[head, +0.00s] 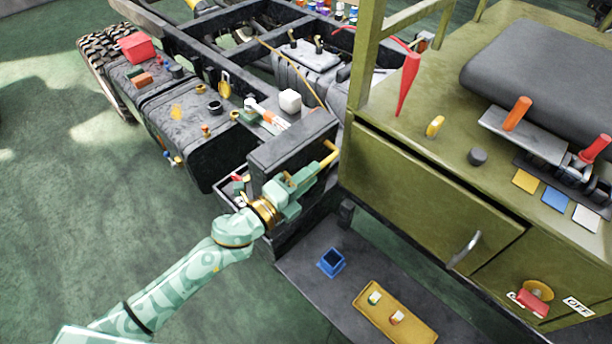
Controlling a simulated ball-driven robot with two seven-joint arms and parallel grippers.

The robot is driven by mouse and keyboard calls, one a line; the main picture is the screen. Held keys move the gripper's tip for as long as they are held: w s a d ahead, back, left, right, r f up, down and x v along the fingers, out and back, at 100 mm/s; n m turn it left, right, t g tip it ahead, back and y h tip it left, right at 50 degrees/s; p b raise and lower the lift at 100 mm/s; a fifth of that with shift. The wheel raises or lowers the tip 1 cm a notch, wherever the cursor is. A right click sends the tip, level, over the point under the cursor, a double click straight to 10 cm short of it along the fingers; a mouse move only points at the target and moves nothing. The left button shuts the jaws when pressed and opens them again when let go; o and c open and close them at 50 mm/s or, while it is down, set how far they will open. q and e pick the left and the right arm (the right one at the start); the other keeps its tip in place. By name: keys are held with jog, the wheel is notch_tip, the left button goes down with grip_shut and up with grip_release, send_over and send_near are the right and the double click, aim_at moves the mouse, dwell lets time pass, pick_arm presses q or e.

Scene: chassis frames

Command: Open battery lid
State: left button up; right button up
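The battery lid (290,142) is a dark grey, block-shaped cover beside the green cabin. It appears raised or tilted over the battery box (280,245), whose inside shows at the left edge with small red and pale parts. My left gripper (312,172) is at the lid's near face, by a yellow bar (331,154) at its right end. Whether the fingers touch or close on this bar is too small to tell. My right gripper is not in view.
The olive cabin side (425,195) stands close on the right. A dark tank (180,115) with loose parts lies left. Green floor is clear at lower left.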

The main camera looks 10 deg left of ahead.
pick_arm(q)
jog(key=shift+a+f, duration=0.1)
jog(key=shift+s, duration=0.15)
jog(key=b+v, duration=0.1)
jog(key=v, duration=1.5)
jog(key=shift+b, duration=0.4)
